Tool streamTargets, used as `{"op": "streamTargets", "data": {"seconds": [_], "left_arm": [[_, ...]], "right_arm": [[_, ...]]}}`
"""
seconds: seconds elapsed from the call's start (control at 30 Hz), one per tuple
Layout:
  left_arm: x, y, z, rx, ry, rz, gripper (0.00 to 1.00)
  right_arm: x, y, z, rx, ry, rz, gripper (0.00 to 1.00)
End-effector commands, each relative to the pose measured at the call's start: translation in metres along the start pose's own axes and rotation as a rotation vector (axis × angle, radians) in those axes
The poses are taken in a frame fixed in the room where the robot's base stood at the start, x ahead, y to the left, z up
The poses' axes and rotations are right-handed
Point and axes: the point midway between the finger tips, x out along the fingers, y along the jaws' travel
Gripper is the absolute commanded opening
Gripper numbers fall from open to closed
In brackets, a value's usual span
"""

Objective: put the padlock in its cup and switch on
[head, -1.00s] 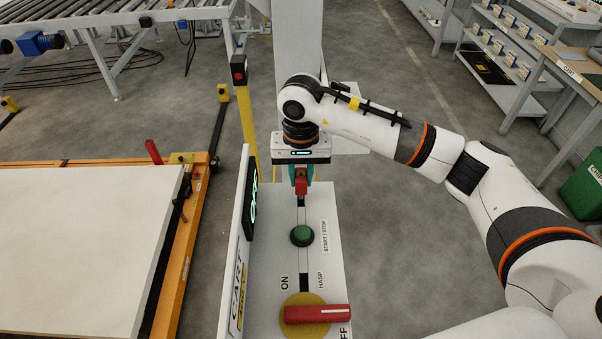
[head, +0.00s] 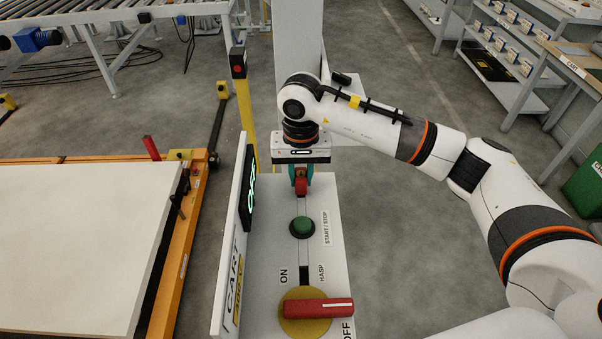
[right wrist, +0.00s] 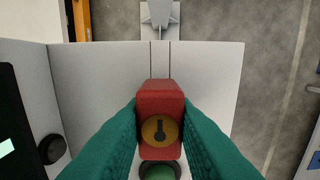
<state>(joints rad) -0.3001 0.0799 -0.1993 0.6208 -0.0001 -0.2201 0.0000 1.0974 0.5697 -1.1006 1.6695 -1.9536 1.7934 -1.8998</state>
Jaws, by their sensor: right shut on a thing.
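The red padlock (head: 301,186) is held between the teal fingers of my right gripper (head: 301,178), above the far part of the grey switch panel. In the right wrist view the padlock (right wrist: 160,97) shows its round brass keyhole face between the two fingers (right wrist: 160,125). The rotary switch (head: 318,308) has a red handle on a yellow disc at the near end of the panel. The handle lies crosswise, its right end near the OFF label, with ON and HASP labels beyond the disc. I cannot make out the cup. My left gripper is not in view.
A green START/STOP button (head: 302,227) stands between padlock and switch. An upright white CART board (head: 233,240) with a lit display (head: 250,190) borders the panel's left. A grey column (head: 299,40) rises behind.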

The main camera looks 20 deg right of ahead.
Motion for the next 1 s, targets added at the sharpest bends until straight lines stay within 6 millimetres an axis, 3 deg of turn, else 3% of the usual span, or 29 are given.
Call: {"op": "streamTargets", "data": {"seconds": [0.23, 0.27, 0.4, 0.77, 1.0], "left_arm": [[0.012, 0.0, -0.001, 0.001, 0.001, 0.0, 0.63], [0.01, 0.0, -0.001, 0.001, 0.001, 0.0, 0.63], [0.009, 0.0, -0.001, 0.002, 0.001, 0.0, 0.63], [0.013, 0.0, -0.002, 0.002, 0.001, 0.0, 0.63], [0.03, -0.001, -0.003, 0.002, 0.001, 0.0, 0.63]], "right_arm": [[0.011, 0.0, 0.0, 0.0, -0.001, 0.0, 0.0], [0.009, 0.0, 0.0, 0.0, -0.001, 0.001, 0.28], [0.008, 0.0, 0.0, 0.0, 0.0, 0.0, 0.49], [0.004, 0.0, 0.0, 0.0, 0.0, 0.0, 0.49], [-0.037, 0.001, 0.001, -0.001, -0.006, 0.002, 0.49]]}}
